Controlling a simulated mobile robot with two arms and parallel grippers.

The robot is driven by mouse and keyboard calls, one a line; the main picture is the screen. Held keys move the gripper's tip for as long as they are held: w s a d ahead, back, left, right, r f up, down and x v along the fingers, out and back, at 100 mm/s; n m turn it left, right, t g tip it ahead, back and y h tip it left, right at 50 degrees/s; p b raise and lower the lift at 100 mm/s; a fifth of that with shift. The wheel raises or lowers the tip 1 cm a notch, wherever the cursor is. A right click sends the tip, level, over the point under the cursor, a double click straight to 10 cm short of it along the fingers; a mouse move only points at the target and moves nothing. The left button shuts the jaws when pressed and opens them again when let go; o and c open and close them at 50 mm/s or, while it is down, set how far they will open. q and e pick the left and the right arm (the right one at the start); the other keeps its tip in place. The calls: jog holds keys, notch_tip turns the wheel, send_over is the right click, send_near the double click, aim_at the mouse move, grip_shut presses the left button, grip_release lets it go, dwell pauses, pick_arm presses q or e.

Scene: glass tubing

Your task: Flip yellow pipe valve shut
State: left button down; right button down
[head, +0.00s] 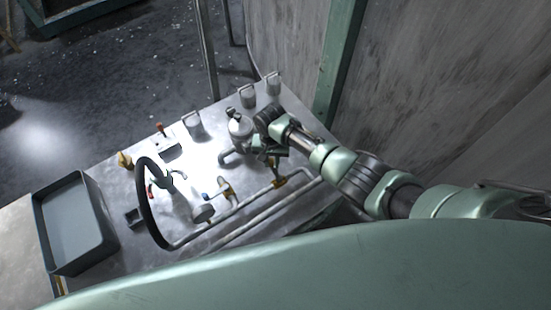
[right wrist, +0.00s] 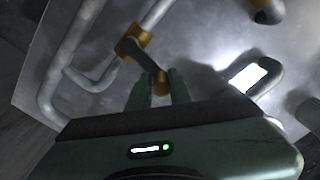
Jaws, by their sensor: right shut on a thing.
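The yellow pipe valve (head: 279,182) sits on a grey pipe at the right of the metal worktop in the head view. In the right wrist view its yellow body (right wrist: 133,42) clamps around the pipe, and a dark handle with a yellow end (right wrist: 158,72) reaches toward me. My right gripper (head: 276,160) is low over the worktop at the valve. In the right wrist view the green fingers of my right gripper (right wrist: 159,82) stand on either side of the handle's end, shut on it. The fingers partly hide the handle's tip. My left gripper is not in view.
Parallel grey pipes (head: 255,212) run along the worktop's near edge. A black curved hose (head: 146,215) arches beside a tap. A grey basin (head: 75,225) stands at the left. A rounded metal vessel (head: 240,127) stands just behind my right gripper.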

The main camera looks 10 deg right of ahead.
jog(key=shift+s+a+n, duration=0.15)
jog(key=shift+a+n, duration=0.45)
jog(key=shift+a, duration=0.1)
jog(key=c, duration=1.3)
grip_release()
jog(key=shift+c, duration=0.2)
jog(key=shift+d+r, duration=0.1)
jog(key=shift+r, duration=0.05)
jog(key=shift+r, duration=0.3)
notch_tip(320, 180, up, 7)
jog(key=p, duration=0.1)
